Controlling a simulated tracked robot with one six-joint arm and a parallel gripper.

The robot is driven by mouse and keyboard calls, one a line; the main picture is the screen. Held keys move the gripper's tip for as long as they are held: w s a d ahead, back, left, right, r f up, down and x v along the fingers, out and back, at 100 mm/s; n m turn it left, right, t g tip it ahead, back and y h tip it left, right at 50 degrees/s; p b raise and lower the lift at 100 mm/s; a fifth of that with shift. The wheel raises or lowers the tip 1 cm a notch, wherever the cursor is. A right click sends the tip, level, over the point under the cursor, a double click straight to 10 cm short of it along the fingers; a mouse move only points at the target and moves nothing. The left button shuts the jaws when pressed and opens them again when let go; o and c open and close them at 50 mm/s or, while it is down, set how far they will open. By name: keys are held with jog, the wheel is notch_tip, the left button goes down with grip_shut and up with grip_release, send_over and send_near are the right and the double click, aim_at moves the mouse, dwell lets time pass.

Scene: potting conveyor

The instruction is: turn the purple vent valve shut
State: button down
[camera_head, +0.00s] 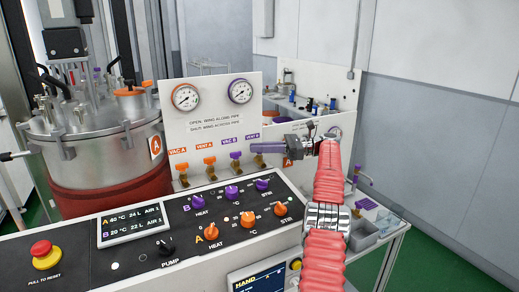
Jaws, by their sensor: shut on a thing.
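The purple vent valve (257,160) is the rightmost of the row of small valves on the white gauge panel, under the VENT B label. My gripper (259,148) reaches it from the right, with its fingers shut at the valve's wing. The fingers cover much of the wing, so I cannot tell how far it is turned. The purple VAC B valve (236,160) stands just to its left. The orange VENT A valve (210,166) and VAC A valve (183,174) are further left.
Two gauges (186,97) sit above the valves. A black control panel with knobs (232,191) lies in front. A steel vessel (95,138) stands at left, with a red emergency button (42,249) at front left. A trolley with a grey tray (362,235) stands right.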

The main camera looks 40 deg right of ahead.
jog(key=shift+r, duration=0.2)
dwell(0.4)
jog(key=c, duration=1.9)
grip_release()
jog(key=shift+f, duration=0.15)
jog(key=shift+o, duration=0.2)
jog(key=shift+m+t+h, duration=2.3)
jog(key=shift+m+h, duration=0.1)
jog(key=shift+h, duration=0.6)
